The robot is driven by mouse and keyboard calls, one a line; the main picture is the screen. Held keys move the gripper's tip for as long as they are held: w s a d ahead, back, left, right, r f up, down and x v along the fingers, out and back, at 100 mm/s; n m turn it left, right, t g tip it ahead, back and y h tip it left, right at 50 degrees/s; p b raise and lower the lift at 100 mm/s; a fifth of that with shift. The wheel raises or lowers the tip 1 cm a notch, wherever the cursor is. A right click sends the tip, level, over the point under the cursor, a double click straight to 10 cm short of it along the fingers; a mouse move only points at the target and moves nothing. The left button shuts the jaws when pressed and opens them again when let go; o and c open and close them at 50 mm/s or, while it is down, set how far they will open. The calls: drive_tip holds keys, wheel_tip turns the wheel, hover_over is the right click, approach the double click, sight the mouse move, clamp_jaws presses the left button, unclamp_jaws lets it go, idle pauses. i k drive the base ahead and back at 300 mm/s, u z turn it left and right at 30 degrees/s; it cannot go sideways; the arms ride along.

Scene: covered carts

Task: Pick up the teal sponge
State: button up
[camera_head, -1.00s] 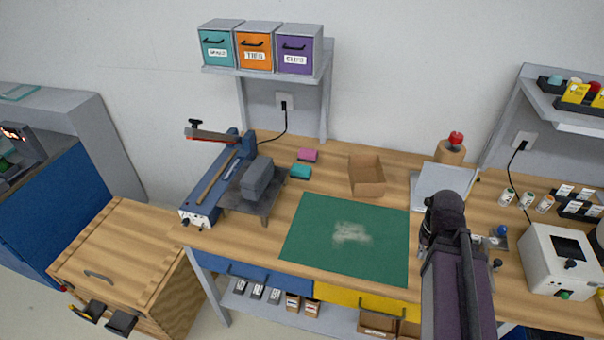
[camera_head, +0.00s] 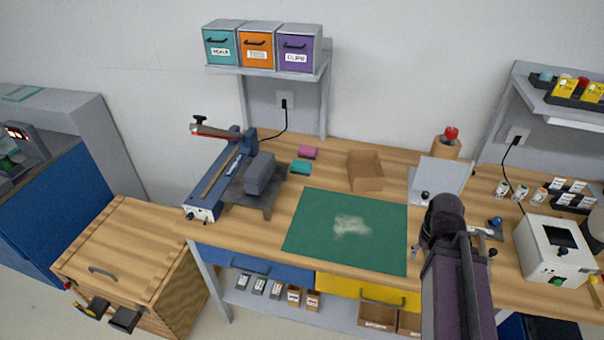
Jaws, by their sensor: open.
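The teal sponge (camera_head: 301,167) lies flat on the wooden workbench (camera_head: 330,269), toward the back. It is just in front of a pink sponge (camera_head: 308,152) and to the right of a blue bench machine. It is in full view and nothing touches it from above. Part of my arm (camera_head: 456,275) rises from the bottom edge at the right, well apart from the sponge. My gripper is not visible.
The blue machine (camera_head: 259,173) stands left of the sponge. An open cardboard box (camera_head: 366,172) stands to its right. A green mat (camera_head: 310,232) with a pale dusty patch lies in front. A shelf with teal, orange and purple bins (camera_head: 297,51) hangs above the bench's back.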

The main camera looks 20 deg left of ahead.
sight(299, 167)
drive_tip(key=k, duration=1.15)
drive_tip(key=u, duration=0.5)
drive_tip(key=i, duration=0.55)
drive_tip(key=u, duration=0.55)
drive_tip(key=i, duration=1.6)
drive_tip(key=z, duration=0.65)
